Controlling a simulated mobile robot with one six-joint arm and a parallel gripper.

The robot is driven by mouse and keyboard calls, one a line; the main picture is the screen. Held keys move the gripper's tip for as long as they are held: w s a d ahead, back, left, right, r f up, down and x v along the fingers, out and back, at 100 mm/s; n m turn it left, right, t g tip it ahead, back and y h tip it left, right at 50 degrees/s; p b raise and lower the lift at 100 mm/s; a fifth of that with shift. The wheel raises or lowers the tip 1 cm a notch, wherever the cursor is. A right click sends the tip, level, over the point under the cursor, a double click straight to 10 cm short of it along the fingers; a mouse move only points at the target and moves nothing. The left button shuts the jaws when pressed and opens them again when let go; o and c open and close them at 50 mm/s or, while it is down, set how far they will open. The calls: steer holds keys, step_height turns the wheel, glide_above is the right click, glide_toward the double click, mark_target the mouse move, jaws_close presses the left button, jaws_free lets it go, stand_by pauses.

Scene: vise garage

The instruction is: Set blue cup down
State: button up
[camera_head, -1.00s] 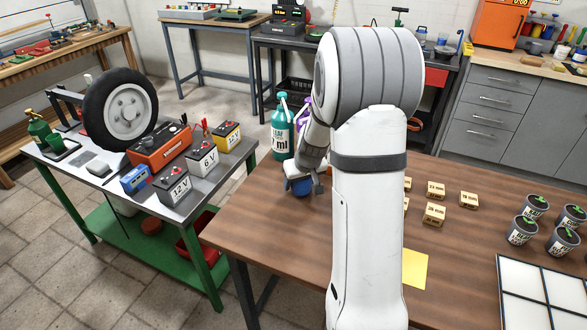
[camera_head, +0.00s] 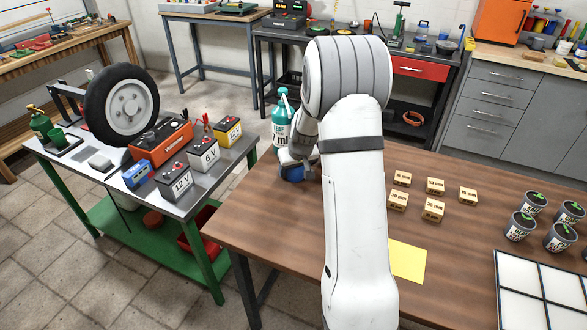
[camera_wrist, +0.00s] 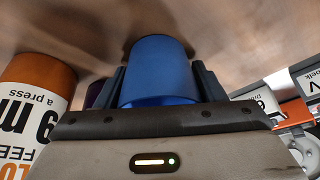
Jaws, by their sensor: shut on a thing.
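The blue cup (camera_wrist: 158,72) is between the two fingers of my gripper (camera_wrist: 160,85) in the wrist view, and the fingers are shut on it. In the head view the cup (camera_head: 293,174) shows only in part under my gripper (camera_head: 291,164), low over the left part of the brown table (camera_head: 255,215). I cannot tell whether its base touches the table. My arm hides part of the table.
A teal bottle (camera_head: 282,122) stands just behind my gripper. An orange-topped bottle (camera_wrist: 35,100) is close at left in the wrist view. Wooden blocks (camera_head: 434,186), a yellow sheet (camera_head: 408,261), potted seedlings (camera_head: 520,226) and a white-panelled tray (camera_head: 497,290) occupy the table's right part.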

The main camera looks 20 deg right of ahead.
steer(key=o, duration=1)
steer(key=shift+r, duration=0.1)
steer(key=shift+r+p, duration=0.25)
steer(key=shift+p, duration=0.15)
steer(key=v, duration=1.1)
steer(key=s+a+r, duration=0.2)
steer(key=s+a, duration=0.2)
steer(key=s, duration=0.5)
steer(key=s+a+r+g, duration=0.1)
steer(key=s+a, duration=0.3)
steer(key=s, duration=0.6)
steer(key=s+a+r+g, duration=0.1)
steer(key=s+a, duration=0.3)
steer(key=s, duration=0.5)
steer(key=shift+s+a+r, duration=0.3)
steer(key=shift+a+r, duration=0.1)
steer(key=shift+r, duration=0.5)
